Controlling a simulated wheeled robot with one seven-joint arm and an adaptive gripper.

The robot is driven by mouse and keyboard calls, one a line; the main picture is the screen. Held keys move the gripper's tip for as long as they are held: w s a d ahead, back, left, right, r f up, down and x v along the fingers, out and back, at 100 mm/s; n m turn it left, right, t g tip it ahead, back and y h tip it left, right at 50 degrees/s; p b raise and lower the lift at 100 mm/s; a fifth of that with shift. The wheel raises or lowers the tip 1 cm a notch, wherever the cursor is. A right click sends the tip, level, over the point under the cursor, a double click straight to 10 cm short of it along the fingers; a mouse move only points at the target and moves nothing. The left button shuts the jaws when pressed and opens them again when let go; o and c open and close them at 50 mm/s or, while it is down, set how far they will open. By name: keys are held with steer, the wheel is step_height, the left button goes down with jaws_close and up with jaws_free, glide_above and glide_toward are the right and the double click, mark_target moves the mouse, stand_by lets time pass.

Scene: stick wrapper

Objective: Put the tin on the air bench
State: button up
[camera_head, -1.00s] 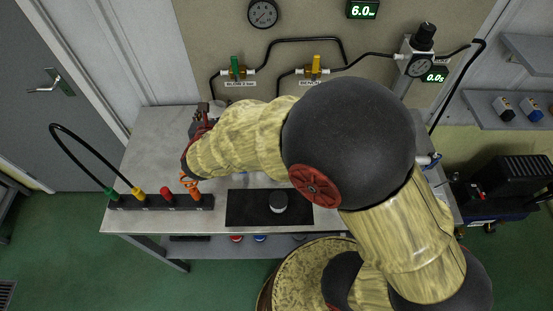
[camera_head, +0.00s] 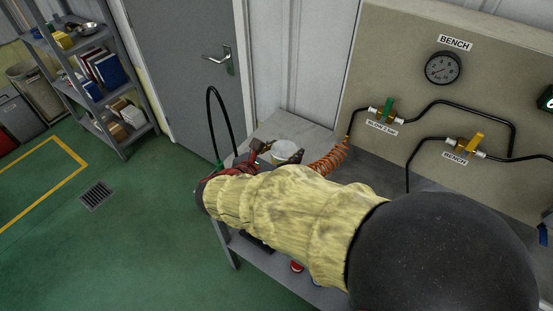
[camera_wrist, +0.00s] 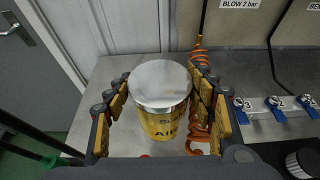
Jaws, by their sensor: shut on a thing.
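The tin (camera_wrist: 161,103) has a plain silver lid and a yellow label with dark lettering; it fills the middle of the wrist view. My gripper (camera_wrist: 160,88) is shut on it, one finger at each side. In the head view the pale top of the tin (camera_head: 286,152) shows beside my gripper (camera_head: 262,150), over the left end of the grey air bench (camera_head: 290,128). I cannot tell whether the tin's base touches the bench top. My arm hides much of the bench in the head view.
An orange coiled hose (camera_wrist: 199,125) hangs close right of the tin. A black hose loop (camera_head: 222,115) rises at the bench's left end. The panel behind carries a gauge (camera_head: 443,68) and valves. A door (camera_head: 195,70) is behind left.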

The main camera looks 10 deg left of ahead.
steer(key=w+a+f+b, duration=0.6)
steer(key=w+a+f, duration=0.2)
steer(key=a+f, duration=0.2)
steer(key=shift+w+f, duration=0.15)
steer(key=shift+f, duration=1.1)
steer(key=shift+f, duration=0.1)
steer(key=shift+f, duration=0.1)
steer(key=o, duration=1.5)
steer(key=p+v, duration=0.3)
steer(key=v, duration=0.9)
steer(key=shift+d+r, duration=0.1)
steer(key=shift+r, duration=0.15)
